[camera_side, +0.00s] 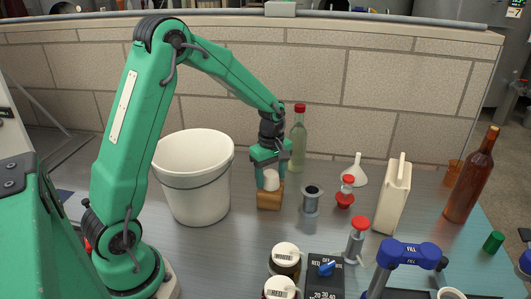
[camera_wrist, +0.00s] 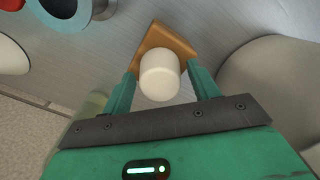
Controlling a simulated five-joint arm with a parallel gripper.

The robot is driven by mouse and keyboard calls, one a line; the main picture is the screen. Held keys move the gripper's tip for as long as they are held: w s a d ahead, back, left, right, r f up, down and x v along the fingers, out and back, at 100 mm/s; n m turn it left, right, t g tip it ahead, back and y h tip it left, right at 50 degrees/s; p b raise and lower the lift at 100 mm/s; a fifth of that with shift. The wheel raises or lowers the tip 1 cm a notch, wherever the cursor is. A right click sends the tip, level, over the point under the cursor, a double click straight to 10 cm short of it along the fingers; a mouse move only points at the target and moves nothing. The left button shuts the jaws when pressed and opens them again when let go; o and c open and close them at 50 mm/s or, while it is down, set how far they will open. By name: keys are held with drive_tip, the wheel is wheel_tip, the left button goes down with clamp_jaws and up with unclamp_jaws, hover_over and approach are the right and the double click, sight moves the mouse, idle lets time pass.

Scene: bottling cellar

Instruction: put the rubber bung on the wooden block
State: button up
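The rubber bung (camera_side: 271,181) is a white, rounded plug. It stands upright on top of the wooden block (camera_side: 268,201), a small brown block on the bench. My gripper (camera_side: 270,172) is just above the block, with its green fingers on either side of the bung. In the wrist view, the bung (camera_wrist: 159,77) sits between the fingertips (camera_wrist: 161,68), with narrow gaps showing beside it, so the fingers look open. The wooden block (camera_wrist: 166,38) shows beneath it, partly hidden by the bung.
A white bucket (camera_side: 195,180) stands close left of the block. A clear bottle (camera_side: 298,140) stands behind, and a grey metal cylinder (camera_side: 311,200) to the right. A cream jug (camera_side: 392,200) and brown bottle (camera_side: 471,180) are farther right. Capped jars (camera_side: 285,260) stand in front.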

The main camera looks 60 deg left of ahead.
sight(270, 174)
drive_tip(key=shift+o, duration=0.2)
drive_tip(key=shift+r, duration=0.15)
wheel_tip(270, 174, up, 12)
idle(0.8)
idle(0.4)
drive_tip(key=s+d+r+m+t, duration=0.2)
drive_tip(key=s+d+m, duration=0.3)
drive_tip(key=s+m, duration=0.4)
drive_tip(key=s+d+r+m+t, duration=0.3)
drive_tip(key=s+d+m, duration=0.2)
drive_tip(key=s+m, duration=0.4)
drive_tip(key=shift+s+r+t, duration=0.15)
drive_tip(key=shift+s+t, duration=0.15)
drive_tip(key=shift+s, duration=0.7)
